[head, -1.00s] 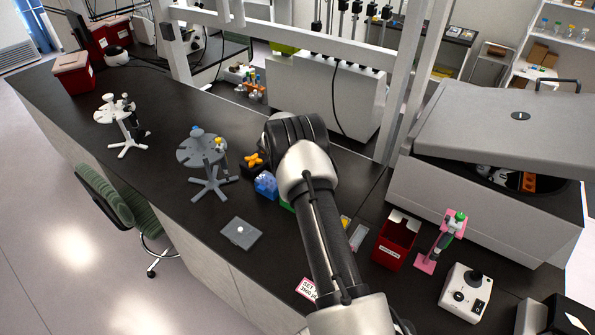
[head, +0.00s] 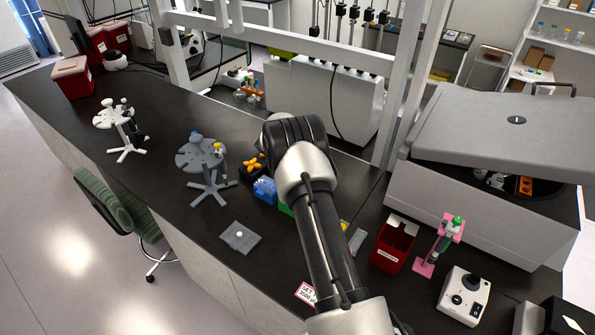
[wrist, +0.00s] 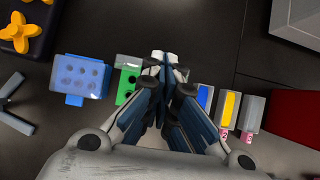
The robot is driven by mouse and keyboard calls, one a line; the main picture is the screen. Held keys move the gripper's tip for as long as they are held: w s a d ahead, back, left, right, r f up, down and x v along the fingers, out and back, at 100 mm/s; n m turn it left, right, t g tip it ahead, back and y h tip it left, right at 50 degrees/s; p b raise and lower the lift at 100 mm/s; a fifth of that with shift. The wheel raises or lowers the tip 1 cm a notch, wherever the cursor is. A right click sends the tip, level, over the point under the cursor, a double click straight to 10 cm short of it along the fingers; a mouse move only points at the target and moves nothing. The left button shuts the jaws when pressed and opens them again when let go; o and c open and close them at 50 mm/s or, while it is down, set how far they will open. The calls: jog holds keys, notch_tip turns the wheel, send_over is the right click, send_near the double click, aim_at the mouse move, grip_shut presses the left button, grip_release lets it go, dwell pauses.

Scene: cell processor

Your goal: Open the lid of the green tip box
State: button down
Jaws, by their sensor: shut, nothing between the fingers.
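The green tip box (wrist: 125,92) is on the black bench in the wrist view, just left of my fingertips and partly covered by them. A clear, pale part shows at its far edge; I cannot tell from this whether its lid is open. In the head view only a green edge of the box (head: 285,209) shows beside my arm. My gripper (wrist: 165,60) is shut and empty, with its fingertips over or beside the right side of the green box. I cannot tell whether they touch it. In the head view the fingers are hidden behind my arm.
A blue tip box (wrist: 80,78) stands left of the green one. Narrow blue, yellow (wrist: 229,107) and grey boxes stand to the right, then a red bin (head: 394,243). A grey pipette carousel (head: 203,160) stands left. The bench behind the boxes is clear.

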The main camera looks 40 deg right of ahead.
jog(key=s+a+r+m+y+b, duration=0.1)
jog(key=s+a+r+m+b, duration=0.25)
jog(key=a+r, duration=0.4)
jog(key=s+a+r+m+b, duration=0.3)
jog(key=s+a+r, duration=0.2)
jog(key=a+r, duration=0.3)
jog(key=s+a+r+m+t+y+b, duration=0.1)
jog(key=s+a+r+m+b, duration=0.2)
jog(key=s+a+m+b, duration=0.5)
jog(key=s+a+f+m+y+b, duration=0.1)
jog(key=s+a+f+m+b, duration=0.1)
jog(key=s, duration=0.5)
jog(key=s+a+f+m+t+y+b, duration=0.1)
jog(key=s+a+f+m+b, duration=0.2)
jog(key=s, duration=0.5)
jog(key=s+a+f+m+y+b, duration=0.2)
jog(key=s+a+f+b, duration=0.1)
jog(key=s+a, duration=0.3)
jog(key=shift+s+f+t, duration=0.3)
jog(key=shift+s+f, duration=0.55)
jog(key=shift+s, duration=0.25)
jog(key=c, duration=2.4)
grip_release()
